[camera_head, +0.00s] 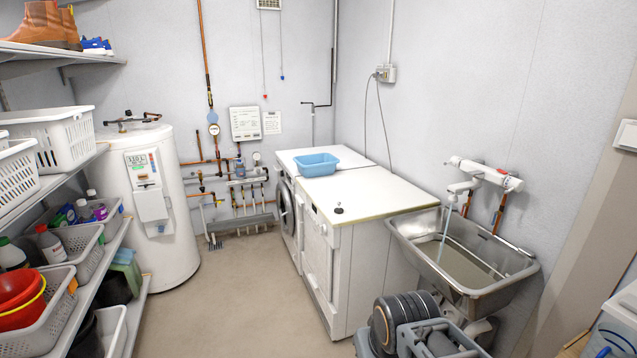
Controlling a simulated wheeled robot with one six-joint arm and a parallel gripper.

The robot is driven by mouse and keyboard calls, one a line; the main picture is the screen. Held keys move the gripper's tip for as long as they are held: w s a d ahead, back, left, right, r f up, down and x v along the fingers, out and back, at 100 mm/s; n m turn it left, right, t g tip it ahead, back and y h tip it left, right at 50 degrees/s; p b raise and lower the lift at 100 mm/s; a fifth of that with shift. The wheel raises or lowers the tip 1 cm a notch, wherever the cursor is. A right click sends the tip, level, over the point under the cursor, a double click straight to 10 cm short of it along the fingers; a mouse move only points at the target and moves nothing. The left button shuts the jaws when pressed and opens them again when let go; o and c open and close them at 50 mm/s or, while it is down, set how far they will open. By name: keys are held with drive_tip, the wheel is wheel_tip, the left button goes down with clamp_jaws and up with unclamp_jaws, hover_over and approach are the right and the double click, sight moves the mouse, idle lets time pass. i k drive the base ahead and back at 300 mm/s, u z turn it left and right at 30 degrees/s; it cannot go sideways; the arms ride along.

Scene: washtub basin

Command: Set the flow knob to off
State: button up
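A white wall tap (485,172) with a round knob at each end of its bar is fixed above the steel washtub basin (513,284) at the right. One knob (455,161) is at the left end and the other knob (513,184) at the right end. I cannot tell which is the flow knob. The tap's spout (460,187) points left over the basin. A thin pale stream of water (445,228) falls from it into the basin. My gripper is not recognisable in this view.
A white-topped washer cabinet (370,196) with a blue tub (317,164) adjoins the basin's left. A grey, dark-ribbed object (402,312) stands in front of the basin; I cannot tell whether it is mine. Shelves with baskets line the left. The middle floor (240,300) is clear.

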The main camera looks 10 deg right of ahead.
sight(455, 161)
drive_tip(key=z, duration=0.2)
drive_tip(key=i, duration=2.35)
drive_tip(key=z, duration=0.35)
